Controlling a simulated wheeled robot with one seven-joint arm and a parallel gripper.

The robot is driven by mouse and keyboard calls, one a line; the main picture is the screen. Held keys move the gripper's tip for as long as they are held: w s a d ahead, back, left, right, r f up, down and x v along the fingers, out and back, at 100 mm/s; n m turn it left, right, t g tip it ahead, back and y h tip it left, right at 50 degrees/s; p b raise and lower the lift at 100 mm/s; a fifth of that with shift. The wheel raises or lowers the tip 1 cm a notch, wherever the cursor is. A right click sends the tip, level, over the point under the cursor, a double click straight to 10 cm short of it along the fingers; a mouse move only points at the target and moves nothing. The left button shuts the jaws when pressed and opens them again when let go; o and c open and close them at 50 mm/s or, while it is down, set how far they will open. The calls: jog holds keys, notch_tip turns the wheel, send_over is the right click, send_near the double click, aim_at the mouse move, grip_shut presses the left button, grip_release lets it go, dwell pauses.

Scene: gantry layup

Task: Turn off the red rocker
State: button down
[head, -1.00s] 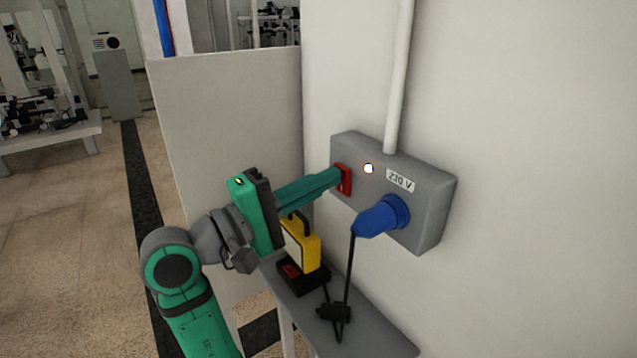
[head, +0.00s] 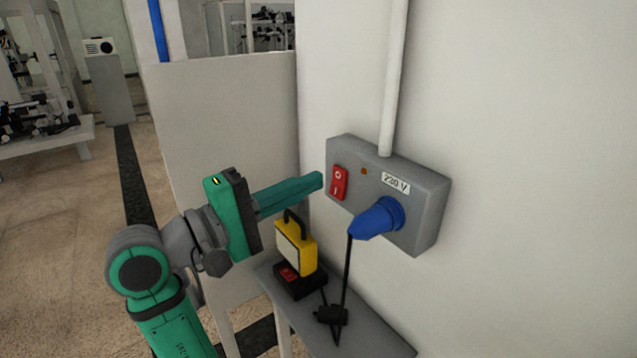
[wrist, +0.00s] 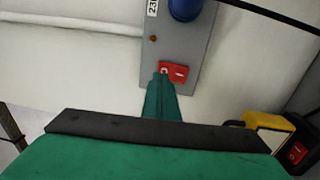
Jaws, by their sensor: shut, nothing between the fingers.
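The red rocker (head: 339,183) is on the front of a grey wall box (head: 432,205), with a white O at its upper end and an I at its lower end. The small lamp (head: 364,171) beside it is a dull orange and looks unlit. My gripper (head: 318,182) is shut and empty, its teal fingertips just left of the rocker with a small gap in the head view. In the wrist view the fingertips (wrist: 161,78) overlap the left end of the rocker (wrist: 179,72). I cannot tell clearly which end of the rocker is pressed in.
A blue plug (head: 378,218) sits in the box, its black cable hanging down. Below, a grey shelf (head: 365,320) holds a yellow work lamp (head: 296,246) on a black base with a red switch. A pale panel (head: 225,120) stands behind my arm. A conduit (head: 394,80) runs up the wall.

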jog(key=r+v, duration=0.2)
jog(key=v, duration=0.8)
jog(key=shift+s+a+r, duration=0.2)
jog(key=shift+s+a, duration=0.05)
jog(key=shift+a, duration=0.05)
jog(key=shift+w+a, duration=0.1)
